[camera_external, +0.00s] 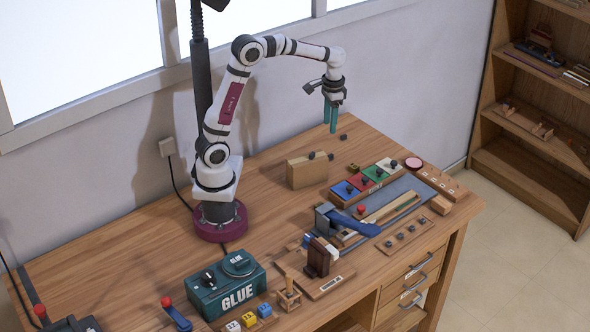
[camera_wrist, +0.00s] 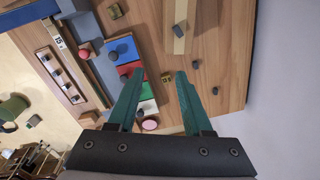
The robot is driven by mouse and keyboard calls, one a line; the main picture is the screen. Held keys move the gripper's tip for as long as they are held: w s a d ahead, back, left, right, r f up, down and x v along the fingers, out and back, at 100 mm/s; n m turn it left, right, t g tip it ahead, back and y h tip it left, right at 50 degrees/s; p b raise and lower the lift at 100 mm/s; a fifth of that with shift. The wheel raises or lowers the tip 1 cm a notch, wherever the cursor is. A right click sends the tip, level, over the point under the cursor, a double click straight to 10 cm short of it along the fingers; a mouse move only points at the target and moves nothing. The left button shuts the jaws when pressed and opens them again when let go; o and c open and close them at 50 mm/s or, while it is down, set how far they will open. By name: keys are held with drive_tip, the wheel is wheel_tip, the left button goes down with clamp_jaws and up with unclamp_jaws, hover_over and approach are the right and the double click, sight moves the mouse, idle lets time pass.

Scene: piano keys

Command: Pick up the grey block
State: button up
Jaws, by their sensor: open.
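My gripper (camera_external: 329,128) points down above the back right of the desk, its two teal fingers apart with nothing between them; it also shows in the wrist view (camera_wrist: 160,78). Several small dark grey blocks are in view, and I cannot tell which one the task names. One grey block (camera_external: 343,137) lies on bare wood behind the wooden box and also shows in the wrist view (camera_wrist: 215,91), right of the fingers. A second grey block (camera_wrist: 195,65) lies near the box. A third grey block (camera_wrist: 180,30) sits on the box top.
The wooden box (camera_external: 306,174) stands below and left of my gripper. A tray of coloured tiles (camera_external: 348,189) with dark pieces lies in front. A green glue box (camera_external: 226,285) stands front left.

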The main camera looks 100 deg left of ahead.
sight(330, 155)
drive_tip(key=a+f+n, duration=0.2)
drive_tip(key=a+f, duration=0.1)
drive_tip(key=a, duration=0.4)
drive_tip(key=a+f+n, duration=0.3)
drive_tip(key=a+f, duration=0.1)
drive_tip(key=a, duration=0.4)
drive_tip(key=f, duration=1.5)
drive_tip(key=shift+d+f, duration=0.2)
drive_tip(key=shift+f, duration=0.05)
clamp_jaws()
